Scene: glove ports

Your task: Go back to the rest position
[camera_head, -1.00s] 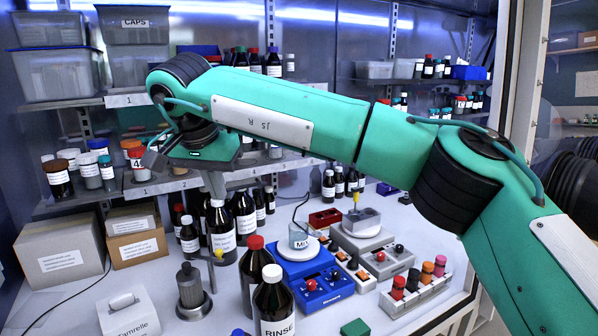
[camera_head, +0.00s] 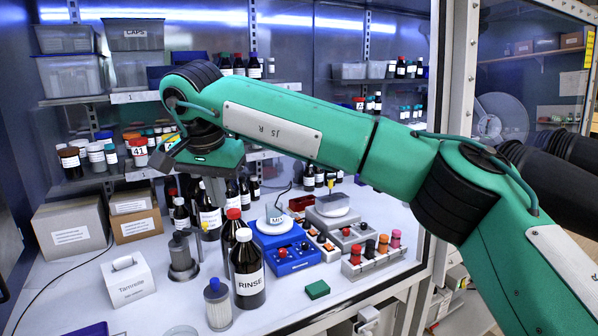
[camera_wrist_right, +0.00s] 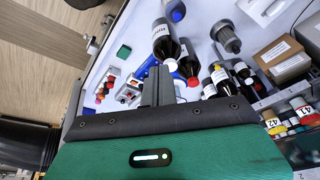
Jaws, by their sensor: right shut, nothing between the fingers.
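My right gripper (camera_head: 215,190) hangs at the end of my green arm, which comes in from the right across the upper middle of the head view. Its fingers point down and are shut with nothing between them. It is in front of the lower shelf, above the bottles at the back of the bench. In the right wrist view the closed fingers (camera_wrist_right: 160,86) stand out past the dark gripper edge, with the bench behind them. My left gripper is not in view.
A RINSE bottle (camera_head: 247,272), a red-capped bottle (camera_head: 232,231) and a blue scale (camera_head: 285,250) stand on the white bench. Cardboard boxes (camera_head: 72,238) are at left. Shelves hold jars (camera_head: 70,162) and bins (camera_head: 72,77). A frame post (camera_head: 458,70) stands close behind my arm.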

